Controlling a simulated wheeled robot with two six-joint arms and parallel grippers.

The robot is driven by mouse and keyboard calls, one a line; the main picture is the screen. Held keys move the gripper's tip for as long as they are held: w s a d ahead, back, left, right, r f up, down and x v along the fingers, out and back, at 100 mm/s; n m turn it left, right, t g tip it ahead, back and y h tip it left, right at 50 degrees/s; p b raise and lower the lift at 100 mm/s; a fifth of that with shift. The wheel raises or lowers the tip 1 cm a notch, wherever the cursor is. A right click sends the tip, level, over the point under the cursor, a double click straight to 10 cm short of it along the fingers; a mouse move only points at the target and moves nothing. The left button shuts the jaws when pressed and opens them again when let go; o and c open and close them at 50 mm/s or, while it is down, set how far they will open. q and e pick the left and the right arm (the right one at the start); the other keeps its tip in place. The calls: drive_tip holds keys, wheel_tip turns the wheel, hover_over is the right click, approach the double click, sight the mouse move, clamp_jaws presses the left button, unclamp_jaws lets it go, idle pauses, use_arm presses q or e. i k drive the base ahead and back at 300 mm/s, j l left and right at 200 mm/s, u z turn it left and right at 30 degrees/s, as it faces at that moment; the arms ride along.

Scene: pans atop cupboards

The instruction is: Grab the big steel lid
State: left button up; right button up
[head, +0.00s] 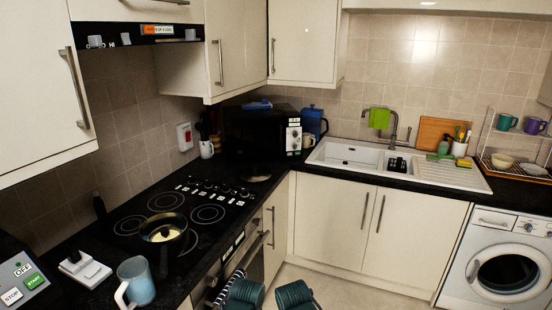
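I cannot make out a big steel lid with certainty. A small dark round object (257,177) lies on the black worktop behind the hob, and it is too small to tell whether it is a lid. A dark pan (163,230) with something pale yellow inside, or a see-through cover, stands on the hob. Two dark teal ribbed parts of mine show at the bottom edge, left of centre and at centre. These are probably my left gripper (244,294) and my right gripper (295,295), low in front of the cupboards. Their fingers cannot be made out, and nothing held is visible.
The black hob (165,202) is on the left, with a blue jug (136,281) in front. A black microwave (255,132) stands in the corner. A white sink (350,154), dish rack (512,150) and washing machine (497,262) are right. Wall cupboards (238,40) hang above. The middle floor is clear.

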sight(254, 174)
drive_tip(key=i+l+u, duration=0.1)
drive_tip(key=i+l, duration=0.2)
drive_tip(key=i, duration=0.25)
drive_tip(key=i+l+u, duration=0.1)
drive_tip(key=i+l, duration=0.2)
drive_tip(key=i, duration=0.25)
drive_tip(key=i+l+u, duration=0.1)
drive_tip(key=i+l, duration=0.3)
drive_tip(key=i, duration=0.15)
